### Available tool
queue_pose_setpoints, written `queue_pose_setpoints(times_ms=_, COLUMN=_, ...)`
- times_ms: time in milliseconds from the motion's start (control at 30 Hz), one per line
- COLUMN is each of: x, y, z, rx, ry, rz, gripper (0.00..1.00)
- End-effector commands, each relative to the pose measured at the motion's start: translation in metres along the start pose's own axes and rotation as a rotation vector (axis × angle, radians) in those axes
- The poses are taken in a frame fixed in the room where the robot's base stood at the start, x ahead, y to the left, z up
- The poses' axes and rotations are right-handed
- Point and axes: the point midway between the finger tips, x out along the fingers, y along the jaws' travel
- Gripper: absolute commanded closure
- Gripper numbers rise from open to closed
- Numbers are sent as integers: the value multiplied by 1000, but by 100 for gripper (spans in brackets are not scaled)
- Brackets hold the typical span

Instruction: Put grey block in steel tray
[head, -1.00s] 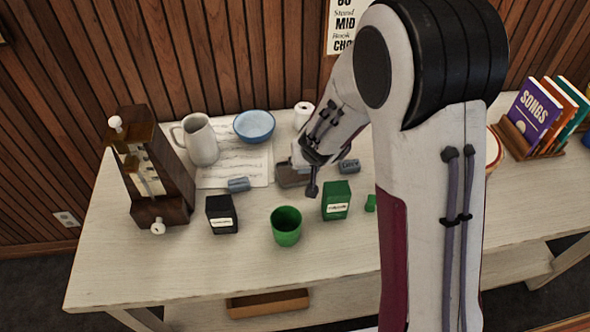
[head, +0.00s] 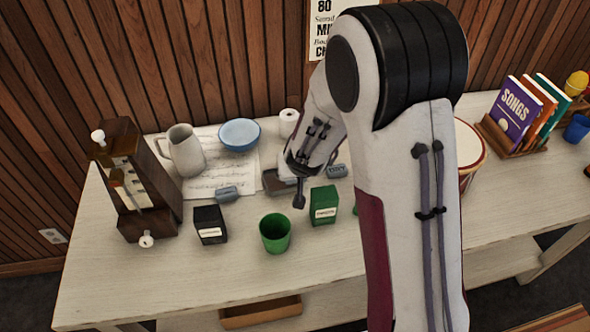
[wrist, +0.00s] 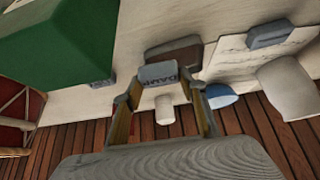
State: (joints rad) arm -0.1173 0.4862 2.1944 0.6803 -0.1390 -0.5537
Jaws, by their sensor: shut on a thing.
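My gripper (wrist: 164,88) is shut on a grey block (wrist: 158,72) with dark lettering, held between the fingertips. In the wrist view, the block overlaps the near side of the steel tray (wrist: 184,53), a low brownish-grey tray; I cannot tell if they touch. In the head view, the tray (head: 271,183) sits mid-table, partly hidden by my wrist. My arm also hides the fingertips and held block there. A second grey block (head: 228,193) lies on the sheet music, left of the tray. A third, lettered one (head: 337,171) lies right of the tray.
A green box (head: 324,205) and a green cup (head: 275,233) stand in front of the tray. A black box (head: 210,224), metronome (head: 128,186), pitcher (head: 184,150) and blue bowl (head: 239,134) are left. A white roll (head: 289,122) stands behind. The front table edge is clear.

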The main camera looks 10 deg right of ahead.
Motion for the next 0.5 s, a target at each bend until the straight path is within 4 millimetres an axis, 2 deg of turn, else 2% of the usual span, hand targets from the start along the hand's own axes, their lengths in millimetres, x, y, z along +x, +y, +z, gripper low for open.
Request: queue_pose_setpoints(times_ms=500, x=11, y=0, z=7, rx=0, ry=0, rz=0, gripper=79)
